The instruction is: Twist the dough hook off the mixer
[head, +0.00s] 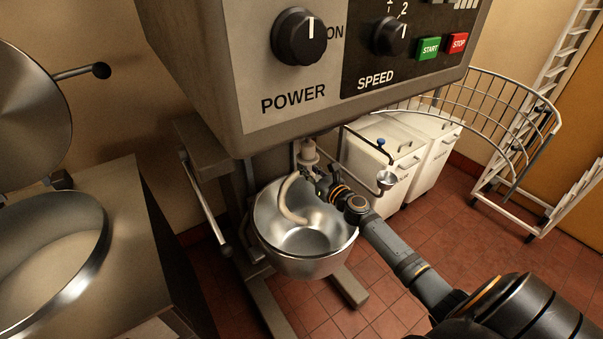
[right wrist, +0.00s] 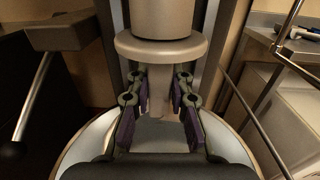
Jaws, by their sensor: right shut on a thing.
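The mixer (head: 215,85) fills the top middle of the head view, with its POWER and SPEED knobs on the front. The pale curved dough hook (head: 285,198) hangs under the mixer head into the steel bowl (head: 305,267). My right gripper (head: 312,180) reaches in over the bowl rim from the right. In the right wrist view its fingers are on both sides of the hook's shank (right wrist: 159,95), just below a round collar (right wrist: 160,46), and it is shut on the shank. The hook's lower curve is hidden in that view. My left gripper is not in view.
A wire bowl guard (head: 470,100) sticks out to the right of the mixer. White bins (head: 400,160) and a white rack (head: 565,90) stand behind. A steel kettle (head: 60,265) with a raised lid is at left. Tiled floor is clear at lower right.

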